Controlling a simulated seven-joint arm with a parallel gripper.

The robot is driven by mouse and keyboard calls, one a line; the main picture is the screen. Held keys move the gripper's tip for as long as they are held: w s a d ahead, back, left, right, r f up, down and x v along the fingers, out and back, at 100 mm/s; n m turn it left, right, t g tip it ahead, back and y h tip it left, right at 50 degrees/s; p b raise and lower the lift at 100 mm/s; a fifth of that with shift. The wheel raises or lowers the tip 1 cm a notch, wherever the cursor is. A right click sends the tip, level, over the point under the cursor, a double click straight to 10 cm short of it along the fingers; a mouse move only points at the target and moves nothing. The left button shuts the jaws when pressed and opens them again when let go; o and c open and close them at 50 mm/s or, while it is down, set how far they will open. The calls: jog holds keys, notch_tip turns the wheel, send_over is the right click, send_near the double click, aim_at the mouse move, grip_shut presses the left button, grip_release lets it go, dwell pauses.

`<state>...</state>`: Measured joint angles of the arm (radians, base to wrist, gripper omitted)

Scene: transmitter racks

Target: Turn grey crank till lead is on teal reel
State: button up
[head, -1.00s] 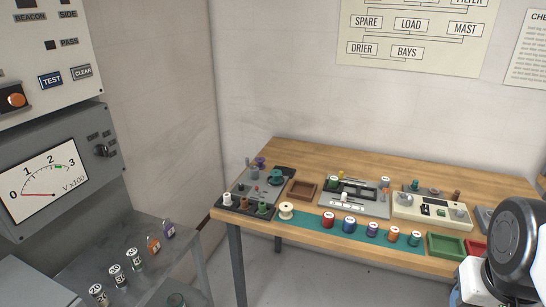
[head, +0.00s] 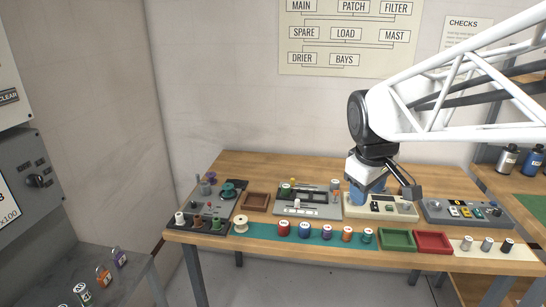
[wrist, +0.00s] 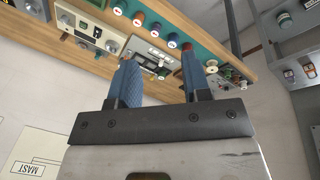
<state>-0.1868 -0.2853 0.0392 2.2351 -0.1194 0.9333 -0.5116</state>
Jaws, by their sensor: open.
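A teal reel (head: 228,188) sits on the dark grey winding unit (head: 240,184) at the left end of the bench. Small upright grey and purple parts (head: 206,180) stand beside it; I cannot tell which of them is the grey crank, and the lead is too small to make out. My gripper (head: 367,190) is open and empty, its blue fingers above the cream instrument at mid-bench, well right of the teal reel. In the wrist view my gripper (wrist: 159,65) shows its two fingers wide apart, with nothing between them but the bench behind.
Several coloured spools (head: 305,230) stand on a teal strip along the front edge, with a pale spool (head: 241,223) at its left end. A brown tray (head: 256,202), a green tray (head: 397,240) and a red tray (head: 433,242) also lie on the bench. A grey panel (head: 462,214) stands at right.

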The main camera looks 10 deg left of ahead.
jog(key=w+a+n, duration=0.6)
jog(key=w+a, duration=0.4)
jog(key=w, duration=0.3)
jog(key=n+t, duration=0.1)
jog(key=n, duration=1.7)
send_near(197, 175)
notch_tip(197, 175, down, 3)
jog(key=shift+w+a+r+h, duration=0.2)
jog(key=shift+w+a+h, duration=0.05)
jog(key=shift+w+h, duration=0.05)
jog(key=shift+f, duration=0.1)
jog(key=shift+x, duration=3.8)
jog(key=shift+w, duration=0.2)
jog(key=shift+c, duration=0.4)
